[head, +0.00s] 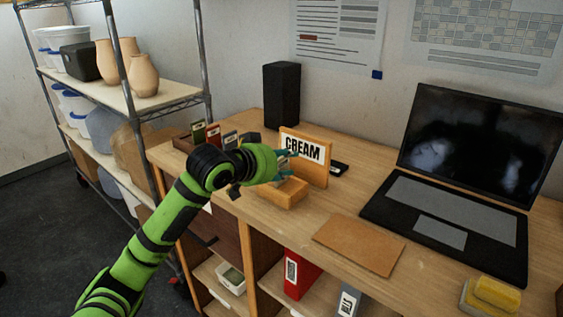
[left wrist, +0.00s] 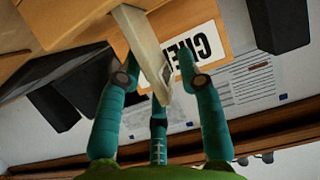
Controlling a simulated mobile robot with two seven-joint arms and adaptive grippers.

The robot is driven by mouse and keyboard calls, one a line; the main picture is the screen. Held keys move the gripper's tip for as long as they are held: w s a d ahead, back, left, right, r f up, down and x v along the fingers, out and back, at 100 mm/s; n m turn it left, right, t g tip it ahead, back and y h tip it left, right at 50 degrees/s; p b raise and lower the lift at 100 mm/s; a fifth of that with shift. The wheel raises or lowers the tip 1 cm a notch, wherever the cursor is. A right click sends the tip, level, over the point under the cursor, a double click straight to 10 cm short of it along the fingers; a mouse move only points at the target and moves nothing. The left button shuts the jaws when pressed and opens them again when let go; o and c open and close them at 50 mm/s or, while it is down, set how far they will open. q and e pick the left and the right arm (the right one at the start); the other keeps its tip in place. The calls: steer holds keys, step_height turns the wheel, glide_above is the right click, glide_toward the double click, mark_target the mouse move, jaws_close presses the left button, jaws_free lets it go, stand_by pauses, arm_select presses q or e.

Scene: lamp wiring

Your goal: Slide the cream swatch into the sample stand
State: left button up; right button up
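The sample stand (head: 320,172) is a wooden block with an upright back board labelled "CREAM"; it stands on the desk. The left wrist view shows its board (left wrist: 233,42) upside down. The cream swatch (left wrist: 146,42) is a pale, thin slab between my left fingers in that view; its far end meets the wooden base of the stand. How deep it sits there I cannot tell. My left gripper (left wrist: 157,65) has its fingers spread, with a visible gap between the swatch and the right-hand finger. In the head view the gripper (head: 287,165) is at the stand and hides the swatch. My right gripper is not in view.
A rack of coloured swatches (head: 213,134) stands behind my left wrist. A black speaker (head: 281,95) is at the wall. A dark small object (head: 340,169) lies right of the stand. A brown mat (head: 359,245) and a laptop (head: 440,205) lie to the right.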

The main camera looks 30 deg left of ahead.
arm_select(q)
steer(key=b+v, duration=0.2)
steer(key=v, duration=1)
stand_by(0.3)
